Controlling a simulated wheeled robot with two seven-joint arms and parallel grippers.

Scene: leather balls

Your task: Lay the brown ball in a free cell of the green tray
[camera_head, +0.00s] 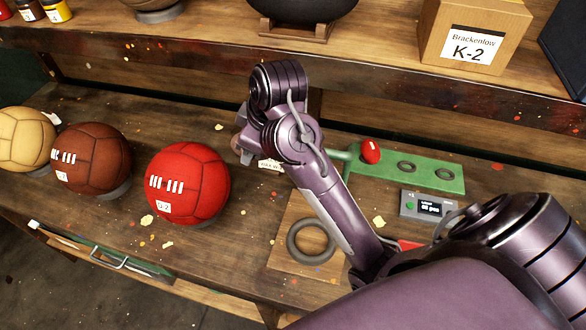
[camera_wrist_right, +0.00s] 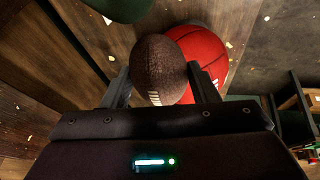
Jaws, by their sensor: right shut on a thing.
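The small brown ball (camera_wrist_right: 158,62) has a pebbled surface and white laces. My right gripper (camera_wrist_right: 160,88) is shut on it, one finger on each side, in the right wrist view. In the head view my own arm hides most of this gripper. The green tray (camera_head: 428,181) lies on the bench right of my arm. A small red ball (camera_head: 371,151) sits in one of its cells. Two ringed cells to the right, a middle cell (camera_head: 407,167) and an end cell (camera_head: 445,174), are empty. My left gripper is out of view.
Large red (camera_head: 188,184), brown (camera_head: 92,158) and tan (camera_head: 24,140) balls stand on the bench at left. A grey device (camera_head: 428,206) sits in front of the tray. A dark ring (camera_head: 311,241) lies on a board. A raised shelf holds a box (camera_head: 473,38).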

